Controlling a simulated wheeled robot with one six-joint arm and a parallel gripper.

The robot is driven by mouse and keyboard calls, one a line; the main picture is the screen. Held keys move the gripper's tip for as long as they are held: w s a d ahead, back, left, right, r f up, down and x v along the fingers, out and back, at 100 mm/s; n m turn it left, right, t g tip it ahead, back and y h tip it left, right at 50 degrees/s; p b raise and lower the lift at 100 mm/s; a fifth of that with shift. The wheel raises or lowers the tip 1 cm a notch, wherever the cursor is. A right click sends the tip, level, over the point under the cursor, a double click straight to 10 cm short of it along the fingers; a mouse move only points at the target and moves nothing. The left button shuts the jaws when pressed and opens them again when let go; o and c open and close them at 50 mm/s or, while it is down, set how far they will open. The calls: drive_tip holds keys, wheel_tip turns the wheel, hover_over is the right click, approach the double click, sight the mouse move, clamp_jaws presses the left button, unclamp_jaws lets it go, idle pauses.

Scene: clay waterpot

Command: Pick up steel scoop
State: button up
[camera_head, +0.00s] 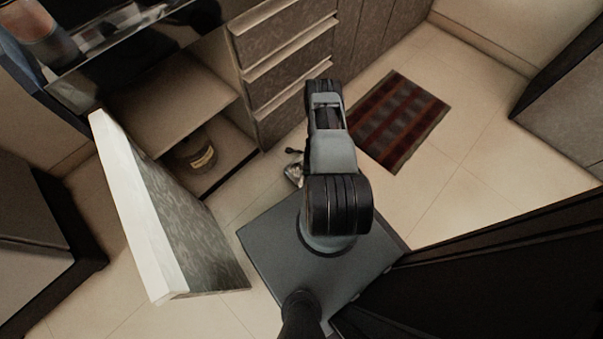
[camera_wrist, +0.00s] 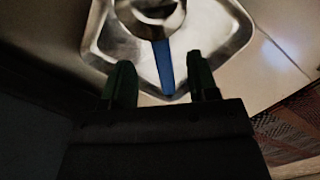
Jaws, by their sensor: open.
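The steel scoop (camera_wrist: 152,20) is at the top of the wrist view: a round shiny metal bowl, cut off by the frame edge, with a blue handle (camera_wrist: 164,65) pointing down. It lies on or over a square, rounded-corner metal tray (camera_wrist: 225,45). My gripper (camera_wrist: 160,59) is open, with one dark finger on each side of the handle. No contact with the handle shows. In the head view, a small shiny metal thing (camera_head: 292,174) on the floor beside my arm is partly hidden; it may be the tray. My gripper cannot be made out there.
An open cabinet door (camera_head: 170,215) stands to the left. A dark jar (camera_head: 196,152) sits inside the low cabinet. Drawers (camera_head: 290,70) rise behind my arm. A striped rug (camera_head: 400,118) lies on the tiled floor, also in the wrist view (camera_wrist: 290,130). Tiles right of the rug are clear.

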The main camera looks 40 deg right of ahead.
drive_tip(key=shift+w+a+f+b, duration=0.1)
drive_tip(key=shift+a+f+b, duration=0.05)
drive_tip(key=shift+f+b, duration=2.3)
drive_tip(key=shift+f+p, duration=0.25)
drive_tip(key=shift+p, duration=0.2)
clamp_jaws()
